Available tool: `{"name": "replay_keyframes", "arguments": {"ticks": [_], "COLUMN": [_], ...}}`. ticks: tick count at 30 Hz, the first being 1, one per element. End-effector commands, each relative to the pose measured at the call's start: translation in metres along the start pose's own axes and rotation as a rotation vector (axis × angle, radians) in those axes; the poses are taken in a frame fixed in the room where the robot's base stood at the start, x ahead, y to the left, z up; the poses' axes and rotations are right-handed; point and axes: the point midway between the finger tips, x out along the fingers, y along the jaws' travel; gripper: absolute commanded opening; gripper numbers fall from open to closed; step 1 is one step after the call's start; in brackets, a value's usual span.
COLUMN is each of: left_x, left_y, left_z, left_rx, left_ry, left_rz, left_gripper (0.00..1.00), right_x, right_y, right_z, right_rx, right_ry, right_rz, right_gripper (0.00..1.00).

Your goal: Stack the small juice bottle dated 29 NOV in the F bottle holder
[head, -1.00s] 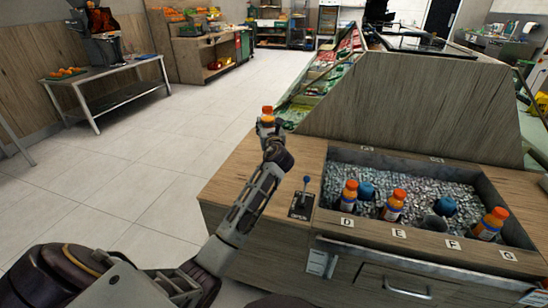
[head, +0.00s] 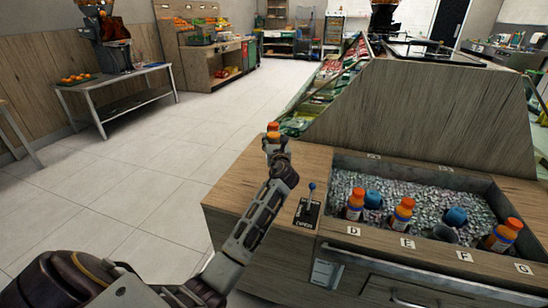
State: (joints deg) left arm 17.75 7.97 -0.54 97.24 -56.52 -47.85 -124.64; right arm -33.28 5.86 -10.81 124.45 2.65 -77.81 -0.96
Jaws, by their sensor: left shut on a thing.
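My left gripper (head: 274,145) is shut on a small orange-capped juice bottle (head: 272,128), upright near the far left corner of the wooden counter. Its date is too small to read. The F label (head: 464,256) is on the front edge of the ice bin (head: 435,171). A dark, empty-looking round holder (head: 444,233) stands in the ice behind the labels, near F. Orange-capped bottles stand behind D (head: 355,204), E (head: 402,214) and near G (head: 502,236). My right gripper is not in view.
Blue-capped items (head: 373,199) (head: 456,216) stand in the ice behind the front row. A blue-tipped lever (head: 311,200) rises from the counter left of the bin. A tall wooden panel (head: 420,125) stands behind the bin. Floor to the left is clear.

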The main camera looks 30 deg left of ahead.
Motion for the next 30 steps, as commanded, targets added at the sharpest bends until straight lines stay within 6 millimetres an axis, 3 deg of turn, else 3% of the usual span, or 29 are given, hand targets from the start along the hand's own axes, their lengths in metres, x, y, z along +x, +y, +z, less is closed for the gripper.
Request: {"name": "replay_keyframes", "arguments": {"ticks": [6,20,25,30], "left_x": [0.0,0.0,0.0,0.0], "left_y": [0.001,0.0,0.0,0.0], "left_z": [-0.019,-0.023,-0.038,-0.053], "left_rx": [-0.001,-0.001,-0.001,0.0], "left_ry": [-0.002,-0.002,-0.001,-0.001], "left_rz": [0.001,0.0,0.0,0.0], "left_gripper": [0.15,0.15,0.15,0.15], "right_x": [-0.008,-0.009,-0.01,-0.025], "right_y": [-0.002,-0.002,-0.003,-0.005], "right_z": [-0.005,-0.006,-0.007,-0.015], "right_rx": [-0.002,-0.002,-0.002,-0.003], "right_ry": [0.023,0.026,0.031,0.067], "right_rz": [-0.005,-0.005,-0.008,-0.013], "right_gripper": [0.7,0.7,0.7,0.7]}}
